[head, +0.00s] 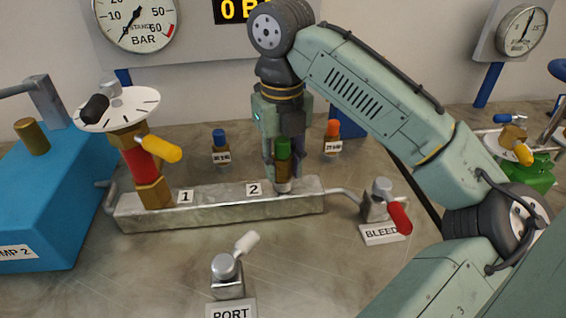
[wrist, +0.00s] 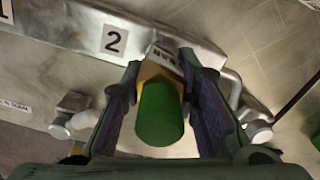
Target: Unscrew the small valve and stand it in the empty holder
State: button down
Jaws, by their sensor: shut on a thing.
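The small valve has a green cylindrical top (head: 283,148) and stands upright at position 2 of the grey manifold (head: 235,210). In the wrist view its green top (wrist: 160,112) and brass hex body (wrist: 152,70) lie between the two fingers. My gripper (head: 283,178) points down and is shut on the valve, with the fingertips close above the manifold. I cannot tell whether the valve's thread is still engaged. One holder (head: 221,155) carries a blue-topped piece and another (head: 332,147) an orange-topped piece, both behind the manifold. No empty holder is clearly visible; my gripper and arm hide part of that area.
A tall red and brass valve (head: 142,165) with a yellow handle and white dial stands at position 1. The red-handled bleed valve (head: 385,205) is right of the manifold; the port valve (head: 230,275) is in front. A blue pump (head: 40,210) stands left.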

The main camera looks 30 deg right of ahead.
jog(key=n, duration=0.4)
jog(key=c, duration=1.2)
grip_release()
